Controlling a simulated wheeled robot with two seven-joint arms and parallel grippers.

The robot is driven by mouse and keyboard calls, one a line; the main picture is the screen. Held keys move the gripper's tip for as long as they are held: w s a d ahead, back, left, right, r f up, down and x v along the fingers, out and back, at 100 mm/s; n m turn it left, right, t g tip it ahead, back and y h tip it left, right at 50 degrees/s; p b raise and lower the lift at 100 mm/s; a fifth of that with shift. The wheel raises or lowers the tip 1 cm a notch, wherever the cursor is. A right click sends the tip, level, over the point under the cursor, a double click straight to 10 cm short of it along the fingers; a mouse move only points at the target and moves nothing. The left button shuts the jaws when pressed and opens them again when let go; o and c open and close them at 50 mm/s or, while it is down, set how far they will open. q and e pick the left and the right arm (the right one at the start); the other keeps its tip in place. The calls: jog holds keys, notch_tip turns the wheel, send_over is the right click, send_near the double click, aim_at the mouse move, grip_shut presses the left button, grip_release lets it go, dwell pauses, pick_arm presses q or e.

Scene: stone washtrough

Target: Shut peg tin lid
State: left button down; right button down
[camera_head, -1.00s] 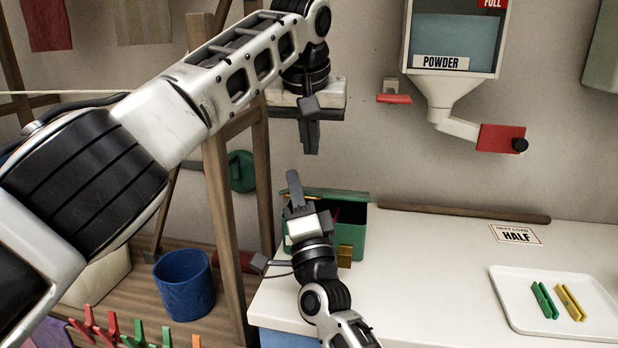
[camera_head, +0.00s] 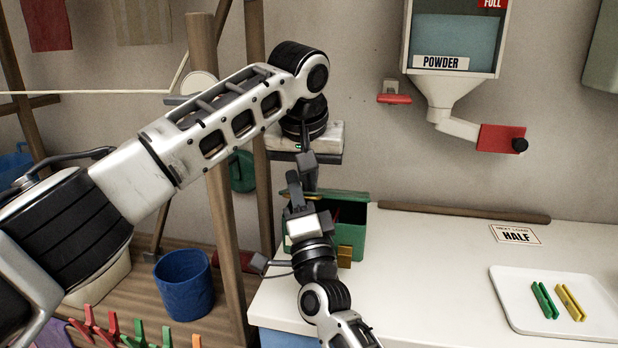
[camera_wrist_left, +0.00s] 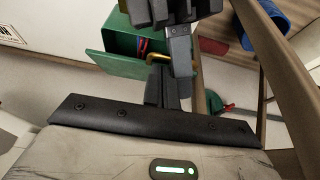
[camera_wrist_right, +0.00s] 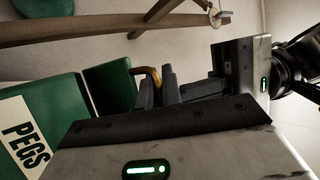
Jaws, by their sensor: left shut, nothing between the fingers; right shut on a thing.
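The green peg tin (camera_head: 353,228) stands at the left end of the white counter, and its PEGS label shows in the right wrist view (camera_wrist_right: 28,140). Its green lid (camera_head: 343,195) stands open along the back; it also shows in the left wrist view (camera_wrist_left: 132,68). My right gripper (camera_head: 295,190) is beside the tin's left side, apparently shut on this handle. My left gripper (camera_head: 308,184) is shut and empty, pointing down close to the right gripper's fingers, by the lid's left end.
A wooden post (camera_head: 228,235) stands left of the tin, with a blue bucket (camera_head: 184,285) beyond it. A dark wooden stick (camera_head: 460,213) lies along the counter's back. A white tray (camera_head: 515,310) with two pegs is at the right. The counter's middle is clear.

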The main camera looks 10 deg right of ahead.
dwell(0.3)
pick_arm(q)
jog(key=shift+s+a+f, duration=0.1)
jog(key=shift+s+f, duration=0.65)
jog(key=shift+f, duration=0.2)
pick_arm(e)
jog(key=shift+d+r, duration=0.1)
jog(key=shift+r, duration=0.1)
jog(key=c, duration=1.8)
grip_release()
jog(key=shift+c, duration=0.2)
pick_arm(q)
jog(key=shift+w+a, duration=0.1)
pick_arm(e)
jog(key=shift+r, duration=0.1)
